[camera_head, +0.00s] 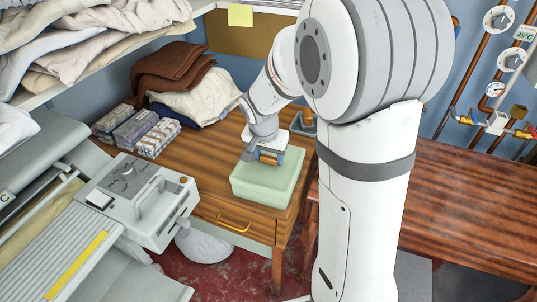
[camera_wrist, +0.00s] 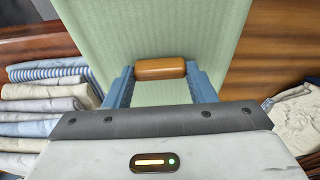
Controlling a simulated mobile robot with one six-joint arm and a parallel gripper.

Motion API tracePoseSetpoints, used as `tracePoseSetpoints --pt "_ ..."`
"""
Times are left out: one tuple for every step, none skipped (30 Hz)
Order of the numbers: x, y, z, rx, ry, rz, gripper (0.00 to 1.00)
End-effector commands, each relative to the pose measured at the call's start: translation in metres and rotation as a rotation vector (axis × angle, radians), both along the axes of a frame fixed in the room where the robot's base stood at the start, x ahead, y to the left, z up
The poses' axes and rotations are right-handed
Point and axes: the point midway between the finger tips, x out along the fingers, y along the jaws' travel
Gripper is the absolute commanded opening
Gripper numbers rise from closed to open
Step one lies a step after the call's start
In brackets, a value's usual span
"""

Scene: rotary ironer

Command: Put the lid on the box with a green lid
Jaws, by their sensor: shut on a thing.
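The green lid (camera_head: 285,171) is at the top of a pale green box shape (camera_head: 262,198) on the wooden table, left of my arm in the head view. I cannot make out whether there is a gap between lid and box. My gripper (camera_head: 268,156) points down over the lid and is shut on its brown wooden handle. In the wrist view the handle (camera_wrist: 160,69) lies between the two blue fingers, with the ribbed pale green lid surface (camera_wrist: 150,28) behind it. The lid's lower side is hidden.
Folded striped cloths (camera_head: 133,128) and piled brown and cream cloths (camera_head: 175,72) lie behind and left on the table (camera_head: 205,160). A grey ironer (camera_head: 140,205) stands at left front. A reddish wooden bench (camera_head: 470,190) is at right, with pipes and gauges above.

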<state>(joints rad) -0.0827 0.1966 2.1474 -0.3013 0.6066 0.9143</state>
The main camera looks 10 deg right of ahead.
Motion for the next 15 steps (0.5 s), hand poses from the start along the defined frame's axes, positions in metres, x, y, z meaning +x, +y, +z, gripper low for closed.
tracePoseSetpoints --pt "0.0002 0.0000 -0.0016 0.000 0.000 0.000 0.27" --pt "0.0002 0.0000 -0.0019 0.000 0.000 0.000 0.27" --pt "0.0002 0.0000 -0.0023 -0.001 -0.001 0.000 0.27" --pt "0.0002 0.0000 -0.0024 -0.001 -0.001 0.000 0.27" --pt "0.0002 0.0000 -0.0025 0.000 0.000 0.000 0.27" --pt "0.0002 0.0000 -0.0024 -0.001 -0.001 0.000 0.27" --pt "0.0002 0.0000 -0.0023 -0.001 -0.001 0.000 0.27" --pt "0.0001 0.0000 -0.0023 0.000 0.000 0.000 0.27" --pt "0.0002 0.0000 -0.0021 -0.001 -0.001 0.000 0.27" --pt "0.0002 0.0000 -0.0020 0.000 0.000 0.000 0.27" --pt "0.0002 0.0000 -0.0020 0.000 0.000 0.000 0.27" --pt "0.0002 0.0000 -0.0020 0.000 0.000 0.000 0.27" --pt "0.0002 0.0000 -0.0020 0.000 0.000 0.000 0.53" --pt "0.0002 0.0000 -0.0020 0.000 0.000 0.000 0.55" --pt "0.0002 0.0000 -0.0020 0.000 0.000 0.000 0.58"
